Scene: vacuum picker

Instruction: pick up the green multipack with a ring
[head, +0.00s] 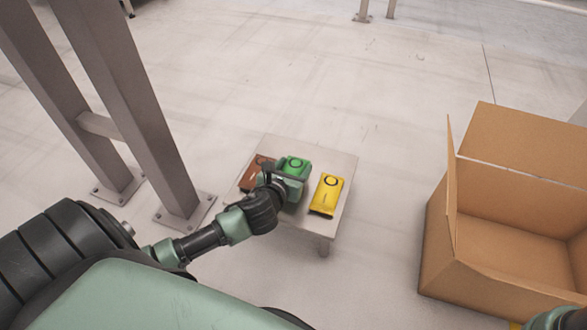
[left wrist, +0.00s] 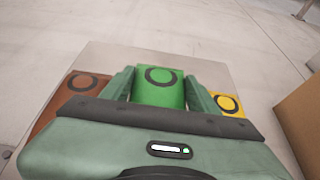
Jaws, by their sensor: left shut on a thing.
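The green multipack (head: 294,166) with a dark ring on its face is at the middle of a small table (head: 333,158). In the left wrist view the green multipack (left wrist: 158,88) sits between the two fingers of my left gripper (left wrist: 158,90), which is shut on it. In the head view my left gripper (head: 287,180) covers the near part of the pack. I cannot tell whether the pack touches the table. A bit of my right arm shows at the bottom right of the head view; its gripper is out of view.
A brown pack (head: 254,176) with a ring lies left of the green one, and a yellow pack (head: 327,194) with a ring lies right. An open, empty-looking cardboard box (head: 449,240) stands right of the table. Grey metal posts (head: 136,100) stand at the left.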

